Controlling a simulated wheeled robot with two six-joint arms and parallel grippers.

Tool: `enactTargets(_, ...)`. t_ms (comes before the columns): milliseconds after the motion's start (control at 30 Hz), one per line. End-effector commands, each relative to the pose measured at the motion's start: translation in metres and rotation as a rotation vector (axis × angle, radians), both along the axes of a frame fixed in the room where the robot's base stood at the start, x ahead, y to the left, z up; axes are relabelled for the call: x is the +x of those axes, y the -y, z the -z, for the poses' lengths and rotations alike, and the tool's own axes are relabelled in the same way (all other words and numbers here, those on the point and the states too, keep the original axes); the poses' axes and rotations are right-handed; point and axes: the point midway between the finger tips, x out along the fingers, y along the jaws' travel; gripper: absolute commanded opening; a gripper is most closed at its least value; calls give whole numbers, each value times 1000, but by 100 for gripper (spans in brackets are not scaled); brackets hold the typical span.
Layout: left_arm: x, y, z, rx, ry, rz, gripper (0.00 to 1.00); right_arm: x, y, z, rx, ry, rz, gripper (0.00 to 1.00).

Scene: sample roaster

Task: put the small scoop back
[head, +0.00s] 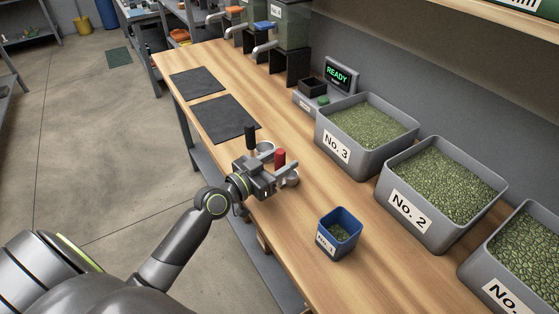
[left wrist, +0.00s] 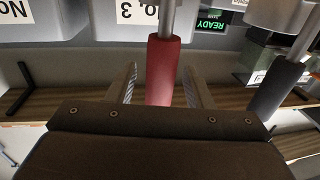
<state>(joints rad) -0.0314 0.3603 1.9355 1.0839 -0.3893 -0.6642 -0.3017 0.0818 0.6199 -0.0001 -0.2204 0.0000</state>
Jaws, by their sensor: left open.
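A red-handled scoop (head: 280,158) and a black-handled scoop (head: 250,137) are at the wooden bench's front edge, handles up, each with a round metal cup. I cannot clearly tell which is the smaller. My left gripper (head: 273,174) is open at the red-handled scoop. In the left wrist view, the red handle (left wrist: 164,70) lies between the open fingers of my left gripper (left wrist: 163,82), with gaps visible on both sides. The black handle (left wrist: 276,88) is to the right there, outside the fingers. My right gripper is not in view.
A blue tub (head: 340,234) with some green beans stands on the bench (head: 290,232). Grey bins No. 3 (head: 336,149) and No. 2 (head: 408,208) stand behind it. A scale reading READY (head: 338,75) and two dark mats (head: 225,119) are farther along.

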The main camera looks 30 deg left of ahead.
Motion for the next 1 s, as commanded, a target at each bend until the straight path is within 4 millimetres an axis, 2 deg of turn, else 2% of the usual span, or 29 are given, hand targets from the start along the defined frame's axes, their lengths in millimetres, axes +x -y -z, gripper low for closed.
enactTargets(33,0,0,-4,-1,0,0,46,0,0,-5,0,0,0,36)
enactTargets(100,-10,-5,2,3,-3,-1,46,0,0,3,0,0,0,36)
enactTargets(400,-69,-27,3,6,-3,1,46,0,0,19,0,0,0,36)
enactTargets(600,-97,-38,2,3,-3,1,46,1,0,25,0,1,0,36)
enactTargets(800,-110,-43,0,0,-1,0,46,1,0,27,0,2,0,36)
enactTargets(1000,-112,-44,-1,-1,1,0,46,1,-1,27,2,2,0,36)
